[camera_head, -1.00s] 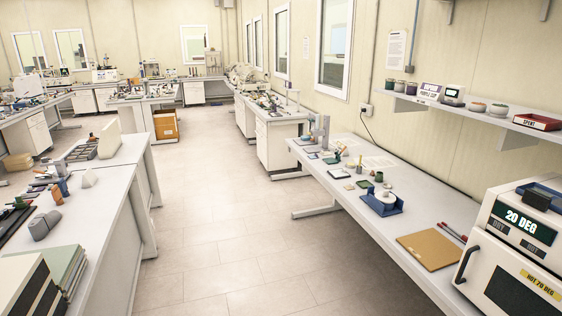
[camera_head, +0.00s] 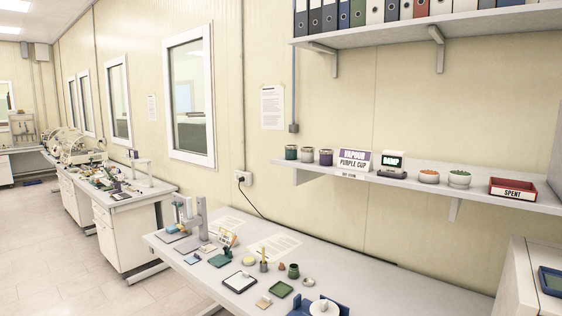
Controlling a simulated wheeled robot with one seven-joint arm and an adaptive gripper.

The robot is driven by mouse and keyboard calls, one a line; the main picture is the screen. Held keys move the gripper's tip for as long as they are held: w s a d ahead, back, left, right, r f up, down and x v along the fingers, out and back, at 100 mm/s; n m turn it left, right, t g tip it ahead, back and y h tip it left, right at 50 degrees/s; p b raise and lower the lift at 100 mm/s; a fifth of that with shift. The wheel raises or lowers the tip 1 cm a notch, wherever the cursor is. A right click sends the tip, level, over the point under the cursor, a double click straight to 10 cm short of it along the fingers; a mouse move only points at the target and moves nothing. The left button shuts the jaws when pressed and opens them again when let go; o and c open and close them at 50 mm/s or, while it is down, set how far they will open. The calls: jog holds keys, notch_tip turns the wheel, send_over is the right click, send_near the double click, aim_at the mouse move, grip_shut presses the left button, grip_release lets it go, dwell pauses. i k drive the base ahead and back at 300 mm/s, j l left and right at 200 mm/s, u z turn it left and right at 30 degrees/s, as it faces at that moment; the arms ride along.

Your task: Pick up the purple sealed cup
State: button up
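A small purple cup (camera_head: 326,158) with a dark top stands upright on the wall shelf (camera_head: 420,186), just left of a white and purple sign (camera_head: 354,163) that reads "PURPLE CUP". A pale cup (camera_head: 307,155) and a dark green cup (camera_head: 291,153) stand in a row to its left. At this size I cannot tell whether the purple cup is sealed. My gripper is not in view.
Farther right on the shelf are a small display device (camera_head: 391,164), two bowls (camera_head: 429,177) and a red tray (camera_head: 513,188) marked "SPENT". Below, a bench (camera_head: 385,286) holds small tools, pots and a blue holder (camera_head: 341,304). Binders fill a higher shelf.

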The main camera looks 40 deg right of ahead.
aim_at(325, 156)
jog(key=i+z, duration=0.1)
jog(key=i, duration=0.55)
jog(key=i+j, duration=0.15)
jog(key=i, duration=0.45)
jog(key=i+z, duration=0.15)
jog(key=i, duration=0.5)
